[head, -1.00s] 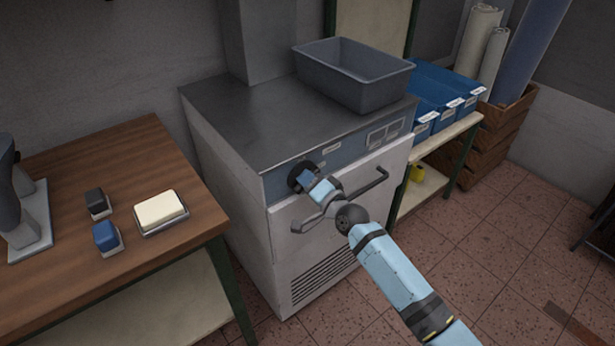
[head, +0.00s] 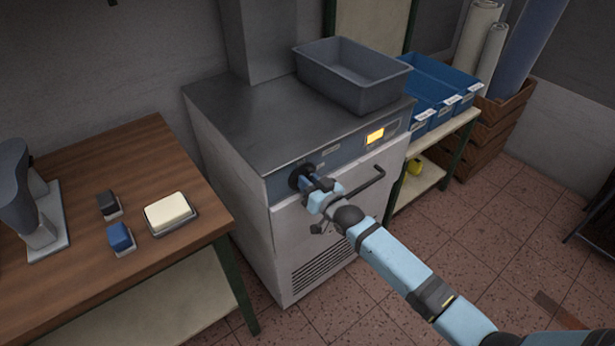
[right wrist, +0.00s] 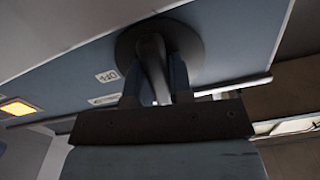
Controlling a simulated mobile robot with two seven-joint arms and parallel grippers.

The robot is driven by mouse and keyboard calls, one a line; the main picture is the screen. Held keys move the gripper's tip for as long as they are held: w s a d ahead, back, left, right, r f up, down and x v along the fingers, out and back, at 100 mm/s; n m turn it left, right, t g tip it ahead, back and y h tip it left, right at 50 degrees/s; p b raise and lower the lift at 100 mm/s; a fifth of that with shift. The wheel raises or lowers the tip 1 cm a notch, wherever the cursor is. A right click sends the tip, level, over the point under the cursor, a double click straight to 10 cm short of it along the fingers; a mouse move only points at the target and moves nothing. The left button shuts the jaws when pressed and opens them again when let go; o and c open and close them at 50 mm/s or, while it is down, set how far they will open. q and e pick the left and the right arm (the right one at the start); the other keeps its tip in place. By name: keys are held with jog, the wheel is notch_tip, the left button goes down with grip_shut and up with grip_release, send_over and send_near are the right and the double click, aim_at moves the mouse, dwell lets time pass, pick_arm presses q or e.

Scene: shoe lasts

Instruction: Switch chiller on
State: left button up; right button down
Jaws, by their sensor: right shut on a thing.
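The chiller (head: 225,185) is a pale cabinet with a steel top and a blue front panel. A dark round knob (head: 299,176) sits at the panel's left end. My right gripper (head: 310,186) is at this knob; in the right wrist view the gripper (right wrist: 155,85) has its fingers on both sides of the knob's raised grip (right wrist: 153,65), shut on it. A small display (head: 375,136) on the panel's right glows yellow-orange; it also shows in the right wrist view (right wrist: 17,107). A small label lies beside the knob. My left gripper is not in view.
A grey tub (head: 352,75) stands on the chiller top. A dark bar handle (head: 368,184) sticks out of the chiller door. A wooden table (head: 85,190) with brushes and a cream block is at left; blue bins (head: 435,95) on a shelf are at right.

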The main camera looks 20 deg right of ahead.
jog(key=shift+n+p, duration=0.35)
jog(key=shift+n, duration=0.55)
jog(key=c, duration=1)
grip_release()
